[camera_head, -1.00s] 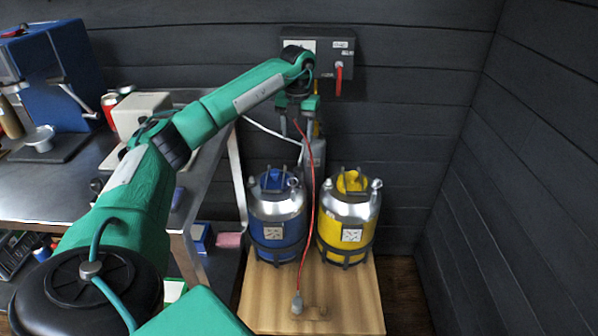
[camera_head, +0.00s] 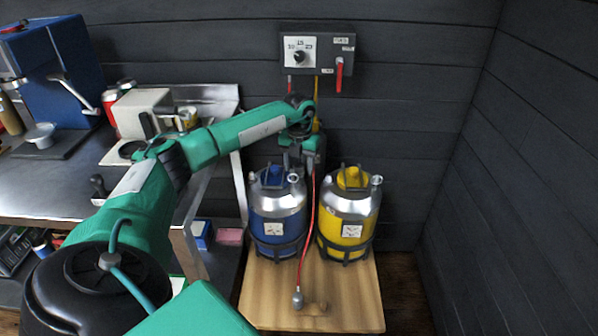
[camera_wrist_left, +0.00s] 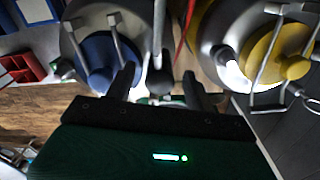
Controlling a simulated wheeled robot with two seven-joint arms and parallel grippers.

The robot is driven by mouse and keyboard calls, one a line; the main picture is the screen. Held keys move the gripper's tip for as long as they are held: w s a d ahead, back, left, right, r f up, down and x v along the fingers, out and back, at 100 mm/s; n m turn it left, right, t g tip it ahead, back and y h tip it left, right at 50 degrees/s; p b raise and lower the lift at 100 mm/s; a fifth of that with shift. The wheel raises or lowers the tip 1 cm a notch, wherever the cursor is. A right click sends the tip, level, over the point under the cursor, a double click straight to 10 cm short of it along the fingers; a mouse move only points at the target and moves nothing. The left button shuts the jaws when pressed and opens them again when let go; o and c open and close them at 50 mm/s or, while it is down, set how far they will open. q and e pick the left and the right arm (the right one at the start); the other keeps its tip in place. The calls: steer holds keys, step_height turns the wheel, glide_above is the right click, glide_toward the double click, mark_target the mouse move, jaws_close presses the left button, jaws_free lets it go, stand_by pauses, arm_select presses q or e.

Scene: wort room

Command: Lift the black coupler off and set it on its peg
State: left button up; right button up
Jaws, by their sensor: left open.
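My left gripper (camera_head: 299,160) is open above and behind the gap between the blue keg and the yellow keg, below the wall box. In the left wrist view its two dark fingers (camera_wrist_left: 158,85) stand either side of a small dark rounded piece (camera_wrist_left: 160,82), which may be the black coupler; I cannot be sure. No grip on it shows. The blue keg (camera_head: 277,205) and yellow keg (camera_head: 346,207) stand upright side by side. A red hose (camera_head: 308,225) hangs between them and ends in a grey fitting (camera_head: 298,298). I cannot pick out the peg.
The kegs stand on a wooden platform (camera_head: 345,295). A wall box (camera_head: 317,52) with a dial and red handle is above. A steel bench (camera_head: 60,190) with machines is at left. Dark walls close the back and right.

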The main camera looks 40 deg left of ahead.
arm_select(q)
steer(key=c, duration=1)
steer(key=shift+c, duration=0.2)
